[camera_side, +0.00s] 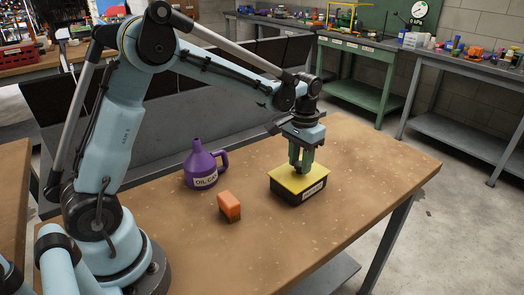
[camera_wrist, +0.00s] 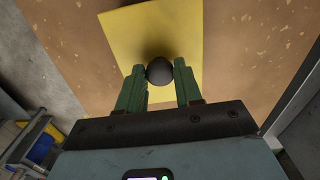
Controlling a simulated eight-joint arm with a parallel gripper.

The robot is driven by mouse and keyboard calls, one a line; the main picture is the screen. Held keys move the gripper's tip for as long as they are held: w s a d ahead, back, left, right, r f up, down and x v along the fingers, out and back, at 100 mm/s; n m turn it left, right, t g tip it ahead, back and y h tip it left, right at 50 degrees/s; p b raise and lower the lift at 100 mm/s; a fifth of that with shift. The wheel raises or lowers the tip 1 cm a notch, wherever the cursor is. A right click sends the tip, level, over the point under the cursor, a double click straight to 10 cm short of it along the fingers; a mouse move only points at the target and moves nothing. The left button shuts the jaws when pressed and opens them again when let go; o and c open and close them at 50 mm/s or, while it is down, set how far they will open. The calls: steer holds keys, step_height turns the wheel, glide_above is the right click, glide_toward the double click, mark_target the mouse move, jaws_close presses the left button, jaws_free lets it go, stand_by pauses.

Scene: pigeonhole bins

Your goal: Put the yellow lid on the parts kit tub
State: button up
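The yellow lid (camera_side: 313,176) lies over the top of the black parts kit tub (camera_side: 292,193), which has a white label on its front. The lid looks roughly level and I see no clear gap under it. In the wrist view the yellow lid (camera_wrist: 122,35) fills the upper middle, with a dark round knob (camera_wrist: 160,70) at its centre. My gripper (camera_side: 301,168) points down over the lid. In the wrist view my gripper's green fingers (camera_wrist: 160,88) stand on either side of the knob, close to it; whether both touch it is hard to tell. The tub is hidden under the lid there.
A purple oil can (camera_side: 202,168) with a handle stands left of the tub. The brown tabletop (camera_side: 370,180) is clear to the right of the tub.

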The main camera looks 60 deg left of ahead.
mark_target(300, 164)
stand_by(0.4)
steer(key=o, duration=0.6)
steer(key=shift+c, duration=0.2)
steer(key=shift+r, duration=4)
